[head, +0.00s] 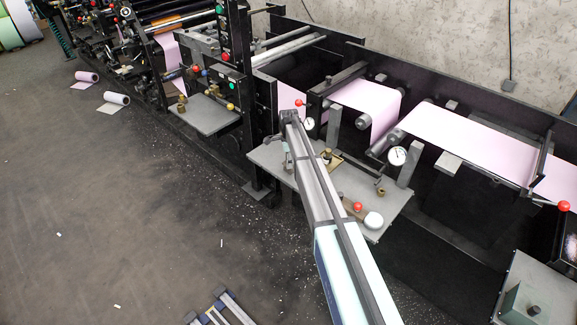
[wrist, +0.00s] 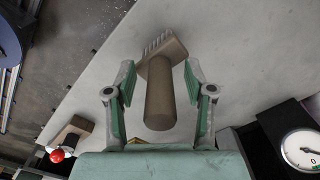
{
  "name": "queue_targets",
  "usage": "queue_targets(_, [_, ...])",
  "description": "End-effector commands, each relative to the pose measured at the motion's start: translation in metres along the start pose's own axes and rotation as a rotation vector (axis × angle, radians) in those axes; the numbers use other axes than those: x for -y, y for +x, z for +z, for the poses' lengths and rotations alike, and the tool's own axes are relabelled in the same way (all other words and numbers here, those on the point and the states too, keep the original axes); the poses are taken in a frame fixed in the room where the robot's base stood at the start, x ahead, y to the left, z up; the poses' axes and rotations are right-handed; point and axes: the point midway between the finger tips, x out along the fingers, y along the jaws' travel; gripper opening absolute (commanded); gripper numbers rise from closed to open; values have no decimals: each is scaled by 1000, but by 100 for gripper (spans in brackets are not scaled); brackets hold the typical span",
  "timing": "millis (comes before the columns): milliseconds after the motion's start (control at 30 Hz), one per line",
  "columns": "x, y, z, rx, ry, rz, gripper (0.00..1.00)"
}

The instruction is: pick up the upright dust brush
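In the wrist view the dust brush (wrist: 160,95) is brown, with a thick round handle toward me and a wider head with pale bristles at the far end. My gripper (wrist: 158,66) is open, with one teal-padded finger on each side of the brush. Gaps show between the pads and the handle, so nothing is held. In the head view my arm reaches over the grey table (head: 272,154) on the machine's front. I cannot clearly pick out the brush there, and the fingers are too small to read.
A red ball (wrist: 57,155) beside a brown block lies left in the wrist view. A dial gauge (wrist: 302,148) on a black block stands at right. In the head view a white rounded object (head: 373,220) sits near the table's front edge. Pink web (head: 455,140) runs over rollers behind.

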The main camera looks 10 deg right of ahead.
Motion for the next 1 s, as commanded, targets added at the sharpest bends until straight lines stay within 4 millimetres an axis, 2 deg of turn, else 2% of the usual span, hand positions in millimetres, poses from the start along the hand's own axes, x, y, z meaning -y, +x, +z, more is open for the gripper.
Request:
queue_targets(33, [0, 0, 0, 0, 0, 0, 39])
queue_targets(133, [0, 0, 0, 0, 0, 0, 4])
queue_targets(167, [0, 0, 0, 0, 0, 0, 0])
queue_targets(667, [0, -5, 0, 0, 0, -1, 0])
queue_targets(867, [0, -23, 0, 0, 0, -2, 0])
queue_targets(1000, [0, -48, 0, 0, 0, -3, 0])
